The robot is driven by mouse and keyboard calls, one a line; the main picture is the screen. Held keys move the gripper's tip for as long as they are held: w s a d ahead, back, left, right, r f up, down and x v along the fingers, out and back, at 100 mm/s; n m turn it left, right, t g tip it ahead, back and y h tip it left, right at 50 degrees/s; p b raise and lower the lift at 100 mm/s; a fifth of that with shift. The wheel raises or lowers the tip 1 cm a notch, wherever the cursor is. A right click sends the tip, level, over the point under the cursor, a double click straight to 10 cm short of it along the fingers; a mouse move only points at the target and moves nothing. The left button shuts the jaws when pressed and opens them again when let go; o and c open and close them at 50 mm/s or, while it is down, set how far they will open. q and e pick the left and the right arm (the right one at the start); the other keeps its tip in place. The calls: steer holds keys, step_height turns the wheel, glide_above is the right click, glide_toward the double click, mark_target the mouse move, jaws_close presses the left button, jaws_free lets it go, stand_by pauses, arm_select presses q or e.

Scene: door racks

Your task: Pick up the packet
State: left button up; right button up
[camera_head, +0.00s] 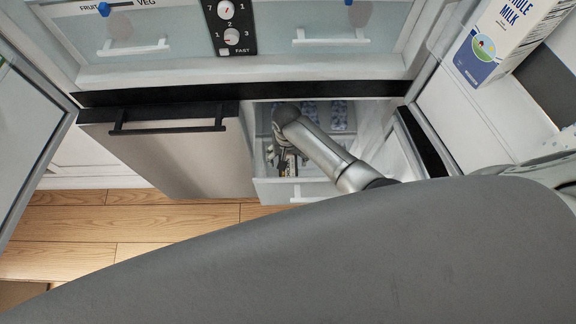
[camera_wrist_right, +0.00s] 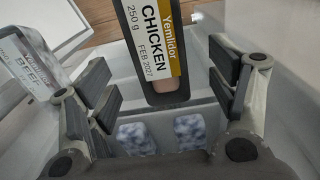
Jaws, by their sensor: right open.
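A packet labelled "Yemlidor CHICKEN 250 g" (camera_wrist_right: 150,40), dark with a white and yellow label, stands ahead of my right gripper in the wrist view. My right gripper (camera_wrist_right: 160,72) is open, with its fingers to either side of the packet's near end; no contact shows. A second packet labelled "BEEF" (camera_wrist_right: 28,62) is at the left, beyond the left finger. In the head view my right gripper (camera_head: 284,158) is down inside the open drawer (camera_head: 272,190), and the arm hides part of it. My left gripper is not in view.
Several blue-white patterned packs lie in the drawer, two of them near the gripper base (camera_wrist_right: 136,138). A closed steel-fronted drawer (camera_head: 180,155) is to the left. A milk carton (camera_head: 488,48) stands at upper right. Wooden floor (camera_head: 150,225) shows below.

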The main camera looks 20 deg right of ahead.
mark_target(288, 166)
steer(key=f, duration=0.2)
steer(key=f+b, duration=0.1)
steer(key=f, duration=0.2)
steer(key=shift+w+d+f+b, duration=0.1)
steer(key=shift+d+f+b, duration=0.1)
steer(key=shift+f+b, duration=0.15)
steer(key=shift+c, duration=0.4)
steer(key=c, duration=1.2)
